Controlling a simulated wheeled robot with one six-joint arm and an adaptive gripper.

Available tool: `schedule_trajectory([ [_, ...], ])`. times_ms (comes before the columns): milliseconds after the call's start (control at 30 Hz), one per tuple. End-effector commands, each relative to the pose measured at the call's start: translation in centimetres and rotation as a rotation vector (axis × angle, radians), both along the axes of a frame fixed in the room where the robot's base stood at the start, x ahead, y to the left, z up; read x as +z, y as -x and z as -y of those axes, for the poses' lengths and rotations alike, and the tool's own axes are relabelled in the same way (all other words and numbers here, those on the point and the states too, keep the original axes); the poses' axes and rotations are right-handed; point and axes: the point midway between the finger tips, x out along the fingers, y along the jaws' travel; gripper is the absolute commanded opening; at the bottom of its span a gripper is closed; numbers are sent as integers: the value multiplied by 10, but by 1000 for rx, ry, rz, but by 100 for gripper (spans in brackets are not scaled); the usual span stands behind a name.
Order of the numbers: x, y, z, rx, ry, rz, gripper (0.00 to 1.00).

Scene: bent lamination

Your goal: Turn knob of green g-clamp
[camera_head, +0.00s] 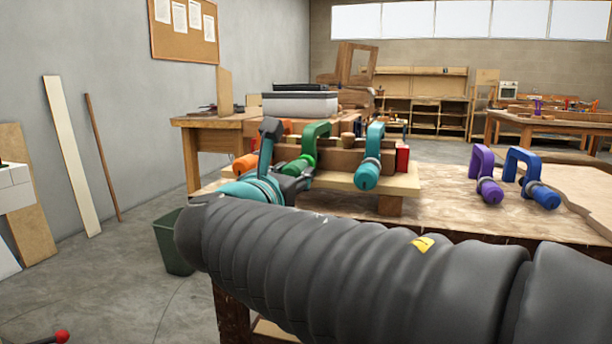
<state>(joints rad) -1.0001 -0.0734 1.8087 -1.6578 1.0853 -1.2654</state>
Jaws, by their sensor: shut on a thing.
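The green g-clamp (315,140) is on the wooden workpiece at the middle of the bench, with its frame arching over the wood. Its green knob (298,166) points towards me and down to the left. My gripper (297,179) is at this knob, beyond my dark sleeved arm, and is shut on it. My wrist and the knob's lower end partly overlap in this view, so the exact finger contact is hidden.
An orange clamp (245,164) is just left of the green one, and a teal clamp (369,165) is to its right. Purple (486,180) and blue (535,180) clamps lie further right on the bench (440,205). A green bin (168,247) stands on the floor at left.

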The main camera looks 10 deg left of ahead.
Motion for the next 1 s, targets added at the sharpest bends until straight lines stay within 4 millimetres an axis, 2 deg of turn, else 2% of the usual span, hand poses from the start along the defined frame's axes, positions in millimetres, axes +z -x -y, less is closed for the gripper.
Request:
schedule_trajectory([
  [133,-5,0,0,1,-138,13,3],
  [400,-2,0,0,2,-394,33,3],
  [767,1,0,-1,2,-423,34,3],
  [800,1,0,-1,2,-423,34,48],
  [867,1,0,0,1,-423,34,63],
  [1000,0,0,0,1,-422,34,64],
])
